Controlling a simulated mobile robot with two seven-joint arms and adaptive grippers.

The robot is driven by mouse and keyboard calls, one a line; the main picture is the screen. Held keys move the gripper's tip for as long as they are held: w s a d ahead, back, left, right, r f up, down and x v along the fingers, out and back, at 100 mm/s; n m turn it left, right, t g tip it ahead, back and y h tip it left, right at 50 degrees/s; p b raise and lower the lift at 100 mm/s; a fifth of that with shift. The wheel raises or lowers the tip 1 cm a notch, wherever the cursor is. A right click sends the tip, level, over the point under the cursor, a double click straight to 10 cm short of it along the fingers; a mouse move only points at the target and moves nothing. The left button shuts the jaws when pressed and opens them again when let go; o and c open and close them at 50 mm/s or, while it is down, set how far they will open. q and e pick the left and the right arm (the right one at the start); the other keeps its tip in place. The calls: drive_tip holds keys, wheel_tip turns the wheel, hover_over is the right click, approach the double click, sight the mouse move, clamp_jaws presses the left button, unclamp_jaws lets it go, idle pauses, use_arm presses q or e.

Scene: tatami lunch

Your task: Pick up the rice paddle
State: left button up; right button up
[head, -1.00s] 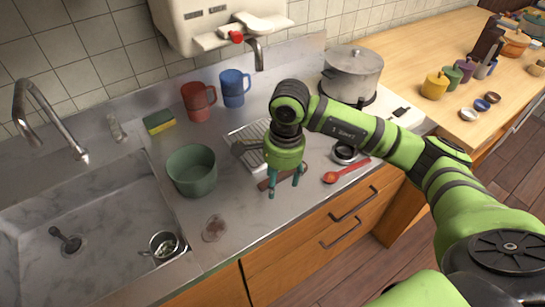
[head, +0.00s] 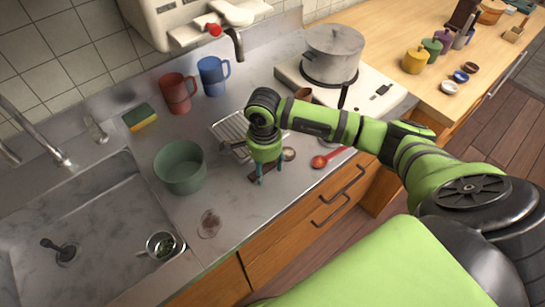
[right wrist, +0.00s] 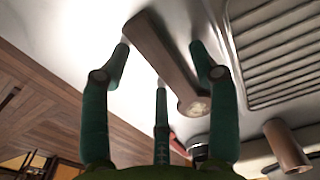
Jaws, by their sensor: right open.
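The rice paddle appears to be the brown wooden piece (head: 257,175) on the steel counter, lying in front of the drying grid and partly hidden by my right gripper. In the right wrist view it shows as a long wooden bar (right wrist: 160,55) with a pale spot at its near end. My right gripper (head: 265,178) points down over it, open. In the right wrist view its teal fingers stand apart around the bar, and I see no grip on it. My left gripper is not in view.
A green bowl (head: 180,170) stands left of the gripper. A red ladle (head: 322,161) lies right of it. A drying grid (head: 229,127), a red mug (head: 176,94), a blue mug (head: 212,77) and a pot (head: 331,55) stand behind. The sink (head: 90,215) is at left.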

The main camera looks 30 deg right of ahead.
drive_tip(key=c, duration=1.1)
drive_tip(key=shift+c, duration=0.3)
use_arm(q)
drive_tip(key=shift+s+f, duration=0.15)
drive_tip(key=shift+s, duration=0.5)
use_arm(e)
drive_tip(key=shift+r, duration=0.15)
